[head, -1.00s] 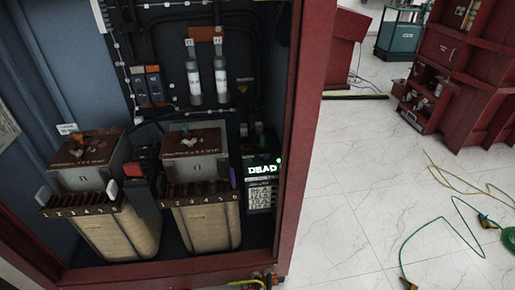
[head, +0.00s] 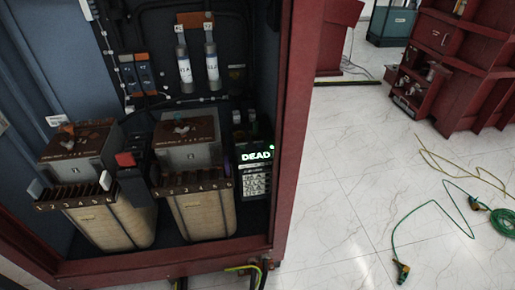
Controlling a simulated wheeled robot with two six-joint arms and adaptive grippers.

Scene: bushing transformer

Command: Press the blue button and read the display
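A small dark meter box stands at the right inside the open red cabinet in the head view. Its display (head: 257,155) glows green and reads "DEAD", with a small green light at its upper right. Below the display is a label panel (head: 256,182) with several rows of markings too small to read. I cannot make out a blue button on it. Neither of my grippers is in view.
Two transformers, a left one (head: 110,217) and a right one (head: 205,212), fill the cabinet left of the meter. The cabinet's red frame (head: 294,130) stands close to the meter's right. Green cable (head: 436,204) lies on the tiled floor at right, which is otherwise largely clear.

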